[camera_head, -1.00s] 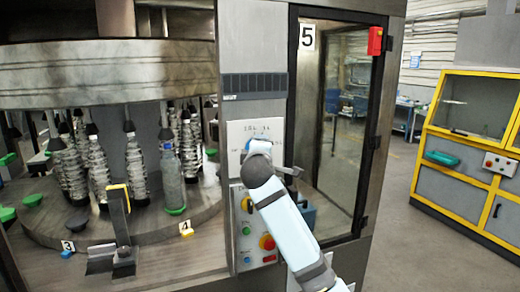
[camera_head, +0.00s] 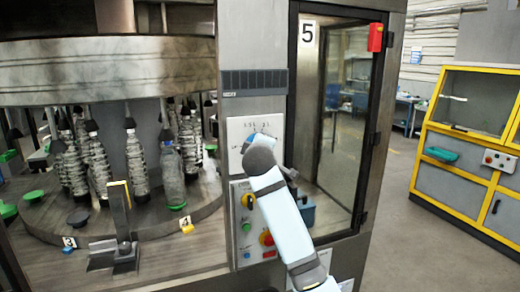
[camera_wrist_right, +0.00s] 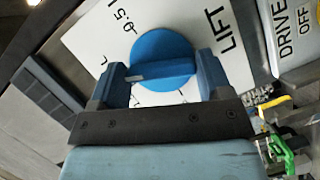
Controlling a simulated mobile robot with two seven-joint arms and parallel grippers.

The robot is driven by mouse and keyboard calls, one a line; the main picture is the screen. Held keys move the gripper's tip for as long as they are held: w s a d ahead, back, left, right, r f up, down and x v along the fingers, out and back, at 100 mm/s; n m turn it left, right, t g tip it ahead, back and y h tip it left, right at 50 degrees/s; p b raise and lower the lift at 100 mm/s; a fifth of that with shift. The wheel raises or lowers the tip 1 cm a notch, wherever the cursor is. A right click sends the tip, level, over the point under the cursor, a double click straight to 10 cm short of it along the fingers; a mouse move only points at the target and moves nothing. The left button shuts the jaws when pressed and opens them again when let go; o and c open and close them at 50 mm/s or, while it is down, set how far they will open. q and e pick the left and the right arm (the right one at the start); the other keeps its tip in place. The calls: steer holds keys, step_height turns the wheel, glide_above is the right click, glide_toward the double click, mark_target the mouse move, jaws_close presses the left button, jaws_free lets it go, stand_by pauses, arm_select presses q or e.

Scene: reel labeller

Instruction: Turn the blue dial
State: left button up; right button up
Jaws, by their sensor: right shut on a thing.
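The blue dial (camera_wrist_right: 165,58) is a round knob on a white panel with a printed scale and the word LIFT, in the right wrist view. My right gripper (camera_wrist_right: 163,78) has a finger on either side of it and is shut on the dial. A light pointer mark shows on the dial's face, towards its lower left. In the head view my right arm reaches to the white panel (camera_head: 240,130), and only a little of the dial shows above my wrist. My left gripper is in neither view.
Below the dial is a second panel with a yellow-and-black switch (camera_head: 248,201), a green button (camera_head: 247,227) and a red knob (camera_head: 267,239). A glass door (camera_head: 335,120) is to the right. Bottles (camera_head: 170,175) stand on a carousel (camera_head: 205,205) to the left.

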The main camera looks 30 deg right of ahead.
steer(key=o, duration=0.9)
steer(key=shift+s, duration=0.1)
steer(key=b+v, duration=0.3)
steer(key=v, duration=1)
steer(key=shift+s+a+r, duration=0.1)
steer(key=shift+s+a, duration=0.05)
steer(key=shift+s, duration=0.2)
